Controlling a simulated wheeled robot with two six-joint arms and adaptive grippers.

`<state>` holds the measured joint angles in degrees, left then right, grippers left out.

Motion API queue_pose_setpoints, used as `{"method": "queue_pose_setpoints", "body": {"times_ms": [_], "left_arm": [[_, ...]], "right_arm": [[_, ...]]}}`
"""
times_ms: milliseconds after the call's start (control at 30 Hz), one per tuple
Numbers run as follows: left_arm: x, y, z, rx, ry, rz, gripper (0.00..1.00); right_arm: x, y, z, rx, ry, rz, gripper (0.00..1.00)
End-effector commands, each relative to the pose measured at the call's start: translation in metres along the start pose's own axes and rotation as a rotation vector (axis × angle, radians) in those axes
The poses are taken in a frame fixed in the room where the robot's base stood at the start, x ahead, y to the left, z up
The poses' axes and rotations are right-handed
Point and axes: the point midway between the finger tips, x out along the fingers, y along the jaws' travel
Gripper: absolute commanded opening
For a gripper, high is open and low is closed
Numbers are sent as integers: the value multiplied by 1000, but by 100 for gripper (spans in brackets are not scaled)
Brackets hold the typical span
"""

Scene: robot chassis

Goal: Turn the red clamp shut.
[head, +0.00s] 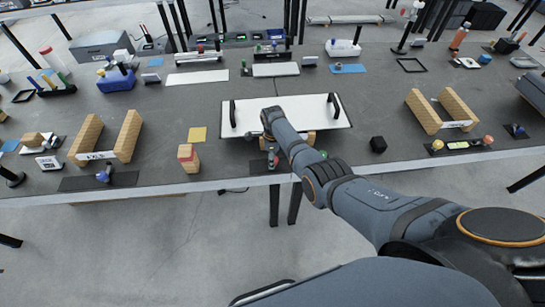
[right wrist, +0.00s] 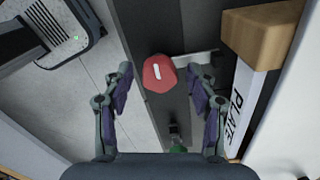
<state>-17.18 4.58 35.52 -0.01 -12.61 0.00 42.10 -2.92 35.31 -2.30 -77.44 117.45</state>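The red clamp (right wrist: 159,73) shows in the right wrist view as a faceted red knob with a white line on top. It sits over a dark strip, beside a grey bar. In the head view a small red part (head: 272,158) at the table's front edge appears to be the same knob. My right gripper (right wrist: 160,80) is open, with one finger on either side of the knob. I see gaps between the fingers and the knob; whether the fingertips are level with it I cannot tell. My left gripper is not in view.
A white plate (head: 245,112) with two black handles lies just behind the clamp. A wooden block (right wrist: 258,35) and a label reading PLATE (right wrist: 243,112) are close to the right finger.

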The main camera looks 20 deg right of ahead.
Motion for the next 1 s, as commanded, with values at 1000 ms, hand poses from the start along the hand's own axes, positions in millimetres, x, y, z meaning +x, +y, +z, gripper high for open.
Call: {"method": "queue_pose_setpoints", "body": {"times_ms": [1000], "left_arm": [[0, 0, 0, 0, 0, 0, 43]], "right_arm": [[-118, 0, 0, -1, -1, 0, 61]]}}
